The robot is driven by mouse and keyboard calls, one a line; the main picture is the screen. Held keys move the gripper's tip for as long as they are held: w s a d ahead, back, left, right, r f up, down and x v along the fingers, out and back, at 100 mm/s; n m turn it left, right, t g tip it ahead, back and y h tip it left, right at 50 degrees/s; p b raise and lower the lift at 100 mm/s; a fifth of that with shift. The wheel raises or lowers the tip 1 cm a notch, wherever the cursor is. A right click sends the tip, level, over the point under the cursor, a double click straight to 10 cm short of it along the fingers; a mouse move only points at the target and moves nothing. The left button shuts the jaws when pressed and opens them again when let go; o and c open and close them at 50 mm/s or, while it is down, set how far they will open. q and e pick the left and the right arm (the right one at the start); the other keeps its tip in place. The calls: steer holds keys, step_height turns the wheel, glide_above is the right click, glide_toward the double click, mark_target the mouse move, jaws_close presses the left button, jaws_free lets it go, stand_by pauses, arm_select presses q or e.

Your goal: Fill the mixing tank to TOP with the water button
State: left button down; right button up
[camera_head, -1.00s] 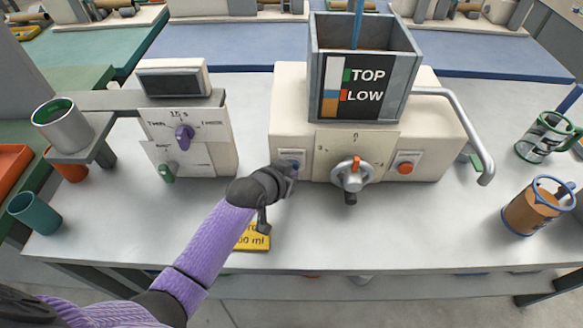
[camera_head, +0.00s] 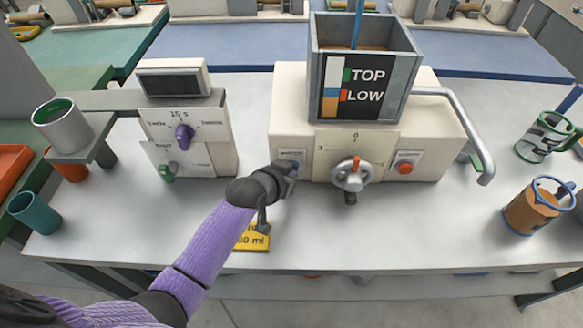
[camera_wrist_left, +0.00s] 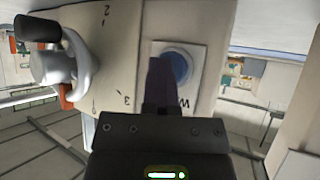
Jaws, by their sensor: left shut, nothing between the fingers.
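The mixing tank (camera_head: 386,90) is a grey open box on the cream machine (camera_head: 291,115), with brown contents inside. The gauge strip (camera_head: 334,78) is pale above, with blue and orange lower, well under TOP. My left gripper (camera_head: 291,171) is at the machine's front left, over the water button (camera_head: 297,163). In the left wrist view, the round blue water button (camera_wrist_left: 178,66) sits behind the shut, empty fingertips (camera_wrist_left: 160,66); touching or pressed, I cannot tell. My right gripper is out of view.
A silver valve wheel (camera_head: 351,177) with a red pointer and a red button (camera_head: 405,168) are right of my gripper. A timer box (camera_head: 190,130) stands left. Cups (camera_head: 540,205) stand at the right. A yellow label (camera_head: 254,238) lies below my forearm.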

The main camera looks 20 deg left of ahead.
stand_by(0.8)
arm_select(q)
steer(key=shift+s+d+r+p, duration=0.15)
steer(key=shift+s+p, duration=0.4)
steer(key=shift+p, duration=0.15)
steer(key=shift+s, duration=0.2)
steer(key=s+p, duration=0.1)
steer(key=s+d+p, duration=0.1)
steer(key=s+p, duration=0.1)
steer(key=shift+s+d, duration=0.1)
steer(key=shift+s, duration=0.2)
steer(key=shift+s+d+p, duration=0.15)
steer(key=shift+s+p, duration=0.2)
steer(key=shift+s, duration=0.35)
steer(key=shift+f, duration=0.2)
stand_by(1.7)
